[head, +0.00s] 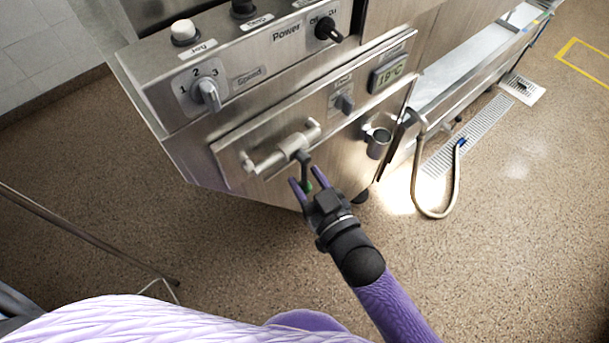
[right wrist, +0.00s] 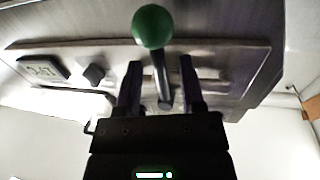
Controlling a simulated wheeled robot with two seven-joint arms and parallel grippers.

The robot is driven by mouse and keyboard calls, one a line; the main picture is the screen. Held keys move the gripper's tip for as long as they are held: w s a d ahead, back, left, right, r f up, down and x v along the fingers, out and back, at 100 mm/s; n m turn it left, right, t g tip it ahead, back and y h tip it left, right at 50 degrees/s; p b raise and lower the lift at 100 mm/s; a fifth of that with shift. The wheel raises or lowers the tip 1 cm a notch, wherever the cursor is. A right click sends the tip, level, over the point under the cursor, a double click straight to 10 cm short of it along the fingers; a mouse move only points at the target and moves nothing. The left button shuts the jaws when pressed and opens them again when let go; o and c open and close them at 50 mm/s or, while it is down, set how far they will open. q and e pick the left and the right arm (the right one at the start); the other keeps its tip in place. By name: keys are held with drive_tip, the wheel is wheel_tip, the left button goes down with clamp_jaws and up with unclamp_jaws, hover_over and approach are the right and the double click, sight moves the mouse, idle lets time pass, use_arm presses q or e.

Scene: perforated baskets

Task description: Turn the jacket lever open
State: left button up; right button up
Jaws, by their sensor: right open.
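The jacket lever (head: 305,168) is a dark rod with a green ball end on a metal valve pipe (head: 279,152), low on the steel machine front. In the head view the rod hangs down from the pipe, and the ball is mostly hidden by my gripper. My right gripper (head: 307,184) is open, with its fingers on either side of the lever's lower end. In the right wrist view the green ball (right wrist: 152,26) shows clearly, and the rod runs between the two fingertips (right wrist: 160,75). I cannot tell whether the fingers touch it. My left gripper is not in view.
Above the lever are a speed dial (head: 207,93), a power switch (head: 328,29), a small knob (head: 345,103) and a temperature display (head: 387,75). To the right are a metal cup-like holder (head: 378,143) and a looped hose (head: 414,185). The floor below is mostly clear.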

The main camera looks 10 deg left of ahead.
drive_tip(key=shift+x, duration=0.8)
clamp_jaws()
idle(0.9)
